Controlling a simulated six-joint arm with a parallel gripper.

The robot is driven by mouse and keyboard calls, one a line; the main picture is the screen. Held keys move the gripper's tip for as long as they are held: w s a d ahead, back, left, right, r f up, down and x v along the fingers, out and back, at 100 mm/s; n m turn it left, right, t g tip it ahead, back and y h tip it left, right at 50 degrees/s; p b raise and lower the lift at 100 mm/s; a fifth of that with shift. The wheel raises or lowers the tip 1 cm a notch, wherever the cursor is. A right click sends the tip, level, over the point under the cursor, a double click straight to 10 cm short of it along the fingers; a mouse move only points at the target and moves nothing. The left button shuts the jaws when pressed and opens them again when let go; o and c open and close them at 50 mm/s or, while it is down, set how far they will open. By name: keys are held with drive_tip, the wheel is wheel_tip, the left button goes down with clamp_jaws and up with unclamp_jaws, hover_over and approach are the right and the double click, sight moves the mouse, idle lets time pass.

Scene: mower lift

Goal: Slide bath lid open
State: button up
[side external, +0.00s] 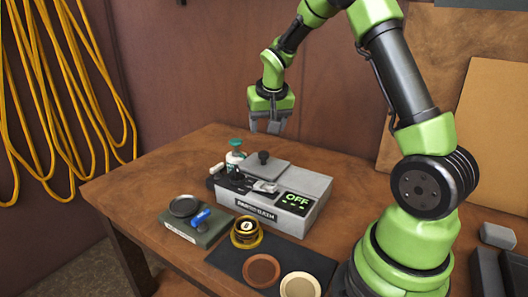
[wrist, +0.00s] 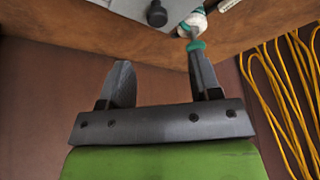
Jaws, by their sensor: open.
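The bath (side external: 268,212) is a grey box on the wooden table with a display reading OFF. Its flat grey lid (side external: 253,176) lies on top at the back and carries a dark knob (side external: 263,157). The lid (wrist: 125,8) and knob (wrist: 157,14) also show at the top of the wrist view. My gripper (side external: 268,128) is above and behind the bath, pointing down and apart from the lid. In the wrist view my gripper (wrist: 160,70) is open with nothing between its fingers.
A white bottle with a green top (side external: 235,153) stands at the bath's back left. A green-grey unit with a dark round plate and a blue item (side external: 194,222) sits to the left. In front are a yellow-black round container (side external: 246,232) and a dark mat (side external: 228,261) with two discs.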

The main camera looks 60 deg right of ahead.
sight(264, 153)
drive_tip(key=x, duration=1.1)
drive_tip(key=shift+s+d, duration=0.1)
drive_tip(key=shift+s, duration=0.1)
drive_tip(key=shift+r, duration=0.1)
clamp_jaws()
drive_tip(key=s, duration=0.5)
drive_tip(key=shift+s+d, duration=0.2)
drive_tip(key=shift+s, duration=0.1)
drive_tip(key=shift+s+a, duration=0.1)
drive_tip(key=shift+s, duration=0.6)
